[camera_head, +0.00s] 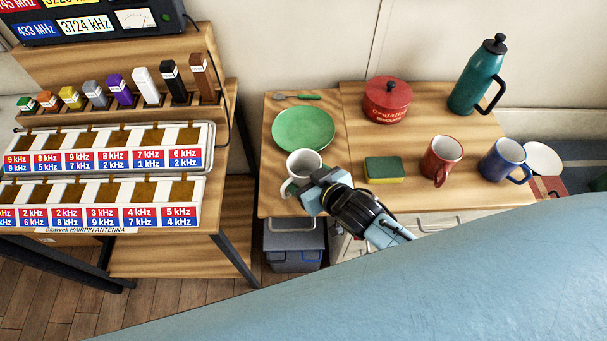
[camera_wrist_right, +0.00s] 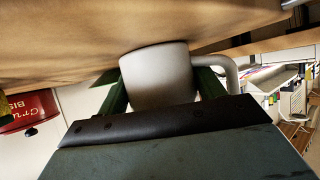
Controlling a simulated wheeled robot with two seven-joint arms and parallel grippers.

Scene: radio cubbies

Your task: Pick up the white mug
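The white mug (camera_head: 303,163) stands upright near the front left of the wooden table, in front of the green plate. In the right wrist view the mug (camera_wrist_right: 158,75) fills the space between my right gripper's fingers, with its handle on the right. My right gripper (camera_head: 309,186) is at the mug's near side in the head view. One finger lies along each side of the mug, with no clear gap showing. I cannot tell whether the fingers press on it. The fingertips are partly hidden. My left gripper is not in view.
Near the mug are a green plate (camera_head: 303,129) and a sponge (camera_head: 384,170). Farther right are a red pot (camera_head: 387,99), red mug (camera_head: 441,160), blue mug (camera_head: 504,160) and teal bottle (camera_head: 477,79). A wooden radio stand (camera_head: 225,185) is at the left.

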